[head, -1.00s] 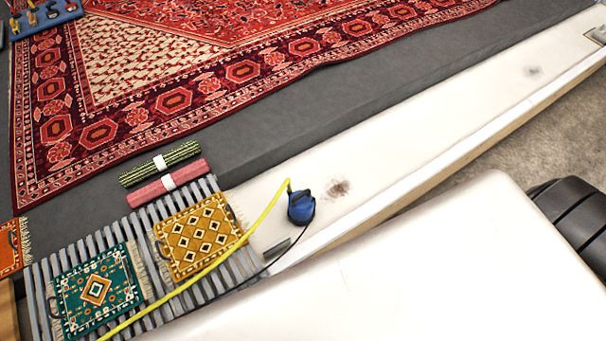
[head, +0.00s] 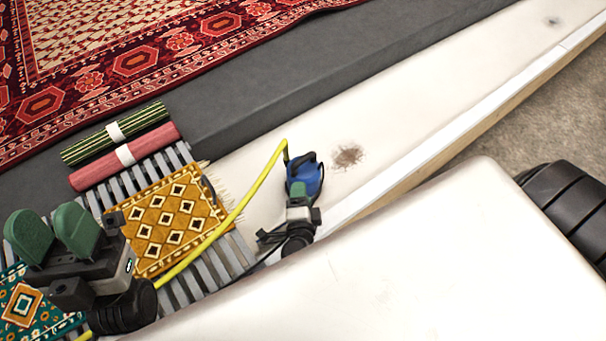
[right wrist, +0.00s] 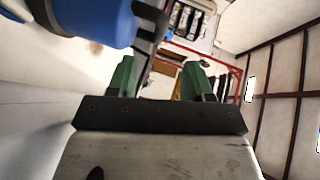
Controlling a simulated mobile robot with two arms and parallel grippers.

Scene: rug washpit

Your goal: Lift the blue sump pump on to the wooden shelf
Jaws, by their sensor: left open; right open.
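The blue sump pump (head: 305,177) stands on the pale floor of the pit, with a black handle on top and a yellow hose running from it. My right gripper (head: 298,190) is just in front of the pump, its green fingers overlapping the pump's lower part in the head view. In the right wrist view, the pump (right wrist: 95,18) fills the upper left, and the open fingers of the right gripper (right wrist: 158,82) have a black part of the pump beyond them. Contact cannot be told. My left gripper (head: 54,232) is open and empty above the slatted grating. I cannot make out the wooden shelf.
The yellow hose (head: 243,202) crosses the grating (head: 239,250) and a gold-patterned mat (head: 175,222). A green mat (head: 22,303) lies partly under my left gripper. Two rolled rugs (head: 118,131) lie behind. The pale pit floor right of the pump is clear up to the raised edge (head: 420,170).

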